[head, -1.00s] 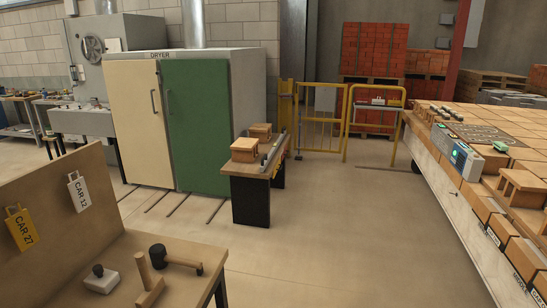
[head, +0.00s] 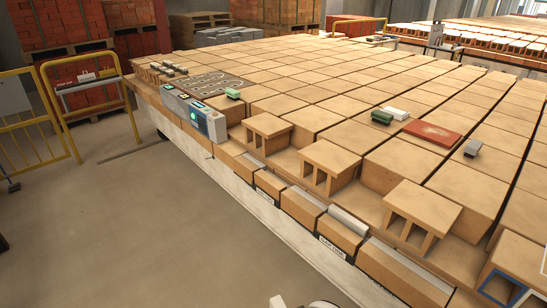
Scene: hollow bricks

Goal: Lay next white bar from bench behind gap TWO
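Hollow bricks with open slots stand along the near edge of a large brick-covered car: one at the left (head: 268,131), one in the middle (head: 330,163), one farther right (head: 423,212) and one at the lower right (head: 518,262). Gaps lie between them. Pale grey-white bars lie along the edge, one at the left (head: 252,161), one in the middle (head: 348,220) and one at the right (head: 398,264). Small dark labels (head: 332,248) sit below the edge, too small to read surely. The bench is out of view. Neither gripper's fingers show; only pale parts peek in at the bottom edge.
A grey control box (head: 194,115) stands at the car's left corner. Small green blocks, a white block (head: 395,113) and a red slab (head: 432,134) lie on top. A yellow rail (head: 62,110) stands at left. The floor (head: 110,240) at lower left is clear.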

